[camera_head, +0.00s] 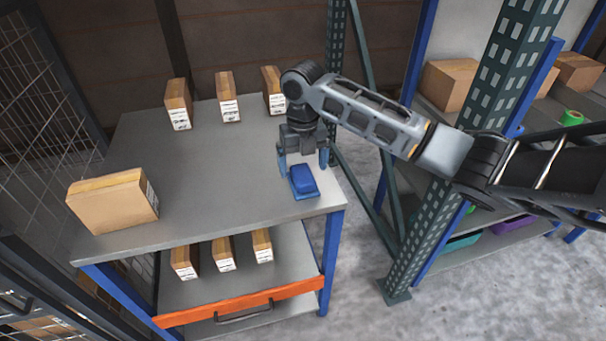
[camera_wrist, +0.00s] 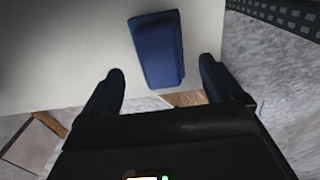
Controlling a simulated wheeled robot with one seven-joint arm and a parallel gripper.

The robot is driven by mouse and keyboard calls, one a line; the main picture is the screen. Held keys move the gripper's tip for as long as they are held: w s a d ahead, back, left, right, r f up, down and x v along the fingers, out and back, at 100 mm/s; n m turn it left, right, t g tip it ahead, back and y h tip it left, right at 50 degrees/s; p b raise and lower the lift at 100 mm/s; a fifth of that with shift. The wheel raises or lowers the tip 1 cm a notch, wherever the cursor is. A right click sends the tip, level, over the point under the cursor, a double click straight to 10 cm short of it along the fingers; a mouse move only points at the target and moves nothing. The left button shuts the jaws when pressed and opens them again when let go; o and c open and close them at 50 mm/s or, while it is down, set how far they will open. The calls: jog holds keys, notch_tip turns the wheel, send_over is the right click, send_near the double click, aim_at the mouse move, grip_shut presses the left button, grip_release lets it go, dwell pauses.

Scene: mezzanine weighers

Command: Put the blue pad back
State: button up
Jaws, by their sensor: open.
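The blue pad (camera_head: 304,179) lies on the grey shelf top (camera_head: 215,178), near its right edge. My gripper (camera_head: 304,163) is open and points down just above and behind the pad. In the wrist view, the pad (camera_wrist: 159,48) lies ahead of my gripper (camera_wrist: 163,85), between the lines of the two fingers. The fingers do not touch it there, and nothing is held.
Several cardboard boxes (camera_head: 228,97) stand along the back of the top, and a larger one (camera_head: 113,201) stands at the front left. More boxes (camera_head: 222,254) are on the shelf below. A green perforated post (camera_head: 440,195) rises to the right. The middle of the top is clear.

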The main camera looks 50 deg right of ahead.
aim_at(303, 174)
notch_tip(303, 174, up, 8)
jog(key=shift+b, duration=0.4)
jog(key=w+a+f+m+t+y, duration=0.2)
jog(key=w+a+m+t+y, duration=0.15)
jog(key=a, duration=1.05)
jog(key=w+a+f+m+t+y, duration=0.25)
jog(key=a+m+t, duration=0.2)
jog(key=a, duration=0.95)
jog(key=s+a+m+t, duration=0.2)
jog(key=s+a+m, duration=0.2)
jog(key=a+m, duration=0.2)
jog(key=s+d+f+m+t+h, duration=0.1)
jog(key=s+f+m+t+h, duration=0.1)
jog(key=s+m, duration=0.65)
jog(key=s+d+f+m+t+h, duration=0.1)
jog(key=s+f+m+t+h, duration=0.2)
jog(key=s, duration=1)
jog(key=s+d+r+m, duration=0.1)
jog(key=s+d+r, duration=0.2)
jog(key=s, duration=0.3)
jog(key=s+d+r+m, duration=0.1)
jog(key=s+d+r, duration=0.2)
jog(key=s, duration=0.2)
jog(key=s+d+r+m+h, duration=0.1)
jog(key=s+d+r, duration=0.2)
jog(key=s, duration=0.3)
jog(key=shift+s+r+m, duration=0.3)
jog(key=shift+s+m, duration=0.05)
